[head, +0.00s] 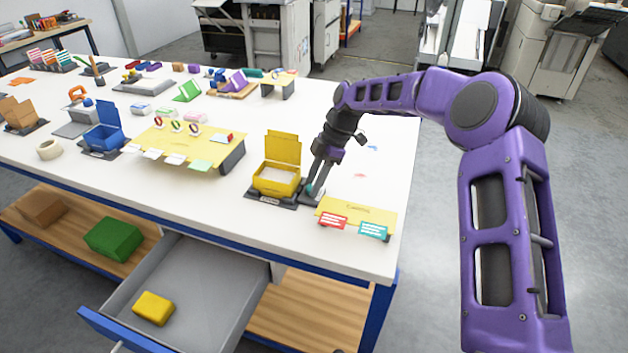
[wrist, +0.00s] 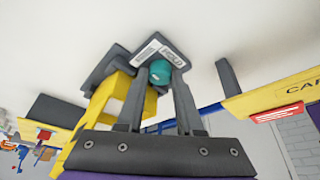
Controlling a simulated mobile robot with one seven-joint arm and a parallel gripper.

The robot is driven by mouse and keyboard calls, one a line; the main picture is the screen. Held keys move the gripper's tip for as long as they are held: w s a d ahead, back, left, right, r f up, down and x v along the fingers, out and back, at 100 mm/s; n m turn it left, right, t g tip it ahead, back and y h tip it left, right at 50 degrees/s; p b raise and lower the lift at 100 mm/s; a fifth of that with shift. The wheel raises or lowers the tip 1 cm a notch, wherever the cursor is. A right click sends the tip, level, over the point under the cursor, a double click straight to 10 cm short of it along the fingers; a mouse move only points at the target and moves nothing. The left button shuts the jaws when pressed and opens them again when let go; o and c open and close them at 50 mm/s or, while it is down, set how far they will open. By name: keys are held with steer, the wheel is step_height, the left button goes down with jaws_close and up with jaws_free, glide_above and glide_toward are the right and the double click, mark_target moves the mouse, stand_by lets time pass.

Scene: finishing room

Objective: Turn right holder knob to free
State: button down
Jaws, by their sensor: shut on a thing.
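The teal knob (wrist: 160,72) sits on a dark base of the right holder (wrist: 122,57), beside a white label that appears to read HOLD. My gripper (wrist: 161,82) is shut on the knob, with one finger on each side of it. In the head view my gripper (head: 314,188) points down at the right side of the holder, and only a bit of the teal knob (head: 309,189) shows there. The holder bears an open yellow box (head: 277,182) with its lid raised. The knob's exact turn angle cannot be told.
A yellow card stand (head: 357,214) with red and teal cards is close to the right of my gripper. A yellow rack (head: 190,146) with rings stands to the left. An open drawer (head: 190,285) holds a yellow block (head: 153,308). The table's right edge is clear.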

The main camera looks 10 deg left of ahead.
steer(key=shift+n+h, duration=0.3)
steer(key=shift+n, duration=0.3)
steer(key=c, duration=0.8)
jaws_free()
steer(key=shift+c, duration=0.2)
steer(key=v, duration=1.7)
steer(key=shift+w+d, duration=0.2)
steer(key=shift+w, duration=0.1)
